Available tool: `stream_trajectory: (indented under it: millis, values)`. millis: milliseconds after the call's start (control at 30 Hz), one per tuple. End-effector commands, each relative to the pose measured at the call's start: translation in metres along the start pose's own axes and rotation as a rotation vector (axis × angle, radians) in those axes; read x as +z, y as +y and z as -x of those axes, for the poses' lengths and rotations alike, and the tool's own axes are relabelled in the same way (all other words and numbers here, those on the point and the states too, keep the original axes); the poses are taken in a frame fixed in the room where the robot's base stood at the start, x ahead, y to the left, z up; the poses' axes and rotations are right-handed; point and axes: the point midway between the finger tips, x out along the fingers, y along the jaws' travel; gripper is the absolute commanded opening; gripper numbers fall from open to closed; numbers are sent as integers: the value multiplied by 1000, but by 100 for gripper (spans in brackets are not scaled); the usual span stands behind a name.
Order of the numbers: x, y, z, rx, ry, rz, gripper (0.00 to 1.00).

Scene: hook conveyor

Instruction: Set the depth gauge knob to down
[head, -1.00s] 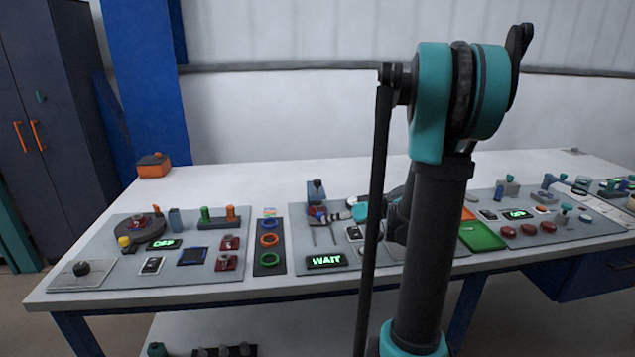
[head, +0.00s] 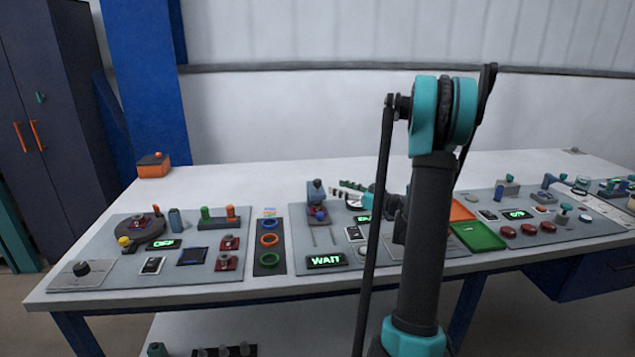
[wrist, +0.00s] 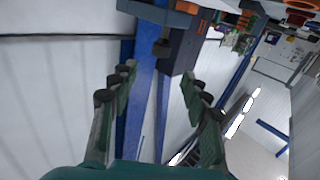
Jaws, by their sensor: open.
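No legible label marks the depth gauge, so I cannot tell for certain which control it is. A black round knob (head: 81,268) sits on a pale plate at the table's left front corner; its setting is too small to read. My gripper (head: 350,190) is above the middle panel, behind the small upright device (head: 317,200), well to the right of that knob. In the wrist view my gripper (wrist: 158,80) is open, with nothing between its fingers. That view faces the wall, the blue post and the dark cabinet, and shows no knob clearly.
The left panel (head: 125,275) carries several buttons, levers and a lit display. Coloured rings (head: 269,240) lie on a dark strip beside it. A green tray (head: 478,237) and red buttons are at right. An orange box (head: 153,166) stands at the back left.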

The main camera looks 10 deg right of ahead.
Motion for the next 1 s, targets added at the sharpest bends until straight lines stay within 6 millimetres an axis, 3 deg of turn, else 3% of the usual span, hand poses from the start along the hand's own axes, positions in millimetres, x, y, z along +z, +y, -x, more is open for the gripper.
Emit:
stream_trajectory:
  millis: [300, 500, 967, 1000]
  values:
    - [0, -1, -63, -3, -1, 0, 47]
    - [0, -1, -91, -2, -1, -1, 47]
    - [0, 0, -102, 0, -1, -1, 47]
    - [0, 0, -102, 0, -1, -1, 44]
